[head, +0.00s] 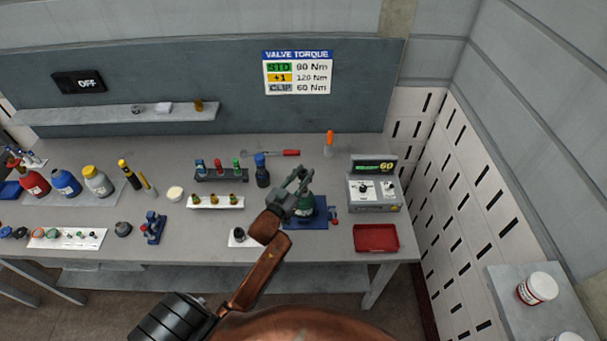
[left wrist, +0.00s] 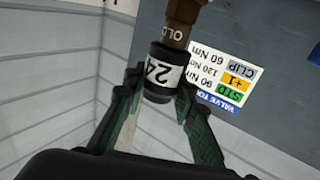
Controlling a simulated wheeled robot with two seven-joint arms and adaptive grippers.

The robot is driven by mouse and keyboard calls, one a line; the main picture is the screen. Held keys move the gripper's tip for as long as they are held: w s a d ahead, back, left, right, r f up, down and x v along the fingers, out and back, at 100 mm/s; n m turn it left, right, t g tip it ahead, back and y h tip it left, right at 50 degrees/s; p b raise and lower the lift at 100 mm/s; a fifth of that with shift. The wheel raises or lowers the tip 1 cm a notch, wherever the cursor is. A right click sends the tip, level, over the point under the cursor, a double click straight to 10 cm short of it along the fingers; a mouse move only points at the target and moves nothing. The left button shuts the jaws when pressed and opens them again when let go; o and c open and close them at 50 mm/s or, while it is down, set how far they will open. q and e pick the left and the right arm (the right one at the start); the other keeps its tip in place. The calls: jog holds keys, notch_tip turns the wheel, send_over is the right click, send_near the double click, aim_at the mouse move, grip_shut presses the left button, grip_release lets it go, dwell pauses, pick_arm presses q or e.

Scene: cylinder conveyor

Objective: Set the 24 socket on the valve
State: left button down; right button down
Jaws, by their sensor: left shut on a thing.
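My left gripper (head: 298,182) is over the right part of the bench, in front of a green cylinder (head: 305,209) on a blue mat (head: 291,224). In the left wrist view its two dark green fingers (left wrist: 158,98) are shut on a black socket with a white band marked 24 (left wrist: 163,72). A brown metal piece lettered OLD (left wrist: 179,30) lies in line with the socket's far end. I cannot tell whether they are joined. The socket is not clear in the head view, and no valve can be made out for certain. My right gripper is not in view.
A grey control box (head: 375,190) shows 60, with a red tray (head: 376,238) before it. Racks of small parts (head: 217,202) and bottles (head: 97,182) stand to the left. A red-handled tool (head: 287,153) lies behind. A torque sign (head: 297,73) hangs on the wall.

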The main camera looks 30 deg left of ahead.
pick_arm(q)
jog(key=shift+f+b, duration=0.55)
jog(key=shift+f, duration=0.5)
jog(key=shift+f+b, duration=0.35)
jog(key=shift+f, duration=0.2)
jog(key=shift+f+b, duration=0.3)
jog(key=shift+f, duration=0.2)
jog(key=c, duration=1.6)
grip_release()
jog(key=shift+o, duration=0.4)
jog(key=shift+f, duration=0.1)
